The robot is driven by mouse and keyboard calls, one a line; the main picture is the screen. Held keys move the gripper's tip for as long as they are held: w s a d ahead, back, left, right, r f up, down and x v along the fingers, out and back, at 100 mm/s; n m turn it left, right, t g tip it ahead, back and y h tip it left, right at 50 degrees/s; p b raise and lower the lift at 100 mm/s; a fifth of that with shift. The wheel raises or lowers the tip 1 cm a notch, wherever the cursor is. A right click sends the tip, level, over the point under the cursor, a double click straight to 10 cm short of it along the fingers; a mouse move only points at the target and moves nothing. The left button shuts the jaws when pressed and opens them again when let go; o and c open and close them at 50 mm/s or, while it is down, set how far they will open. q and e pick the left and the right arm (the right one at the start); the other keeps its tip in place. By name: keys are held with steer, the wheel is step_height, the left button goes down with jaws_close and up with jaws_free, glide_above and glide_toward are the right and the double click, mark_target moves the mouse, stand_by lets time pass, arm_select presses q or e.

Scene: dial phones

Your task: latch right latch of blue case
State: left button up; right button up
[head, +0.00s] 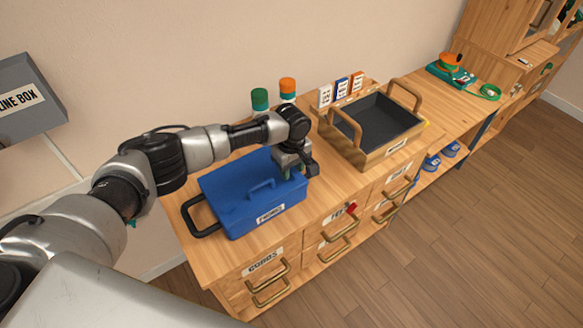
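The blue case (240,200) lies closed on the wooden cabinet top, with a black side handle (196,216) on its left and a label on its front. My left gripper (297,172) points down at the case's right end, at or just above it. Its fingers are small and partly hidden by the wrist, so I cannot tell whether they are open or shut. The right latch is not clearly visible; the gripper covers that area. My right gripper is not in view.
A wooden tray (396,147) with tall handles stands right of the case. Green (260,99) and orange (287,86) capped containers stand behind, near the wall. A teal device (451,75) with a green cord sits farther right. Drawers with brass handles (338,230) face the open floor.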

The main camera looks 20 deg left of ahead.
arm_select(q)
steer(key=shift+f, duration=0.45)
steer(key=shift+c, duration=0.3)
jaws_close()
